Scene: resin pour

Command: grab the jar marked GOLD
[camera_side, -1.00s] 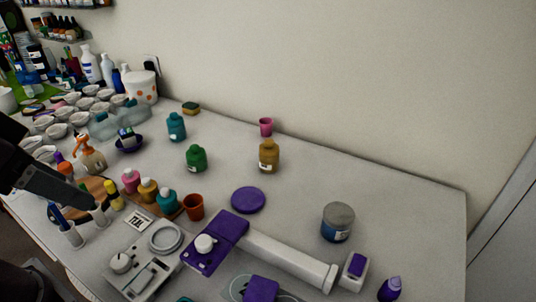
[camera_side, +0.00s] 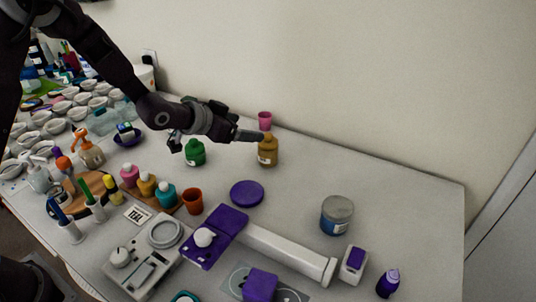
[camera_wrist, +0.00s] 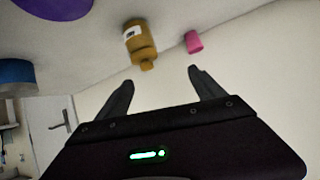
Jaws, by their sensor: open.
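The gold-brown jar (camera_side: 267,152) stands upright on the table with a small white label, whose text is too small to read. It also shows in the wrist view (camera_wrist: 141,43), upside down, beyond the fingers and between their lines. My gripper (camera_side: 222,143) is open and empty, reaching in from the left at about the height of the jar's top. One fingertip shows close to the jar's left side in the side view. In the wrist view the fingers (camera_wrist: 160,80) are apart with nothing between them.
A pink cup (camera_side: 265,120) stands just behind the jar. A green jar (camera_side: 195,153) stands below my gripper. A grey-lidded tub (camera_side: 337,215) stands right, with clear table between.

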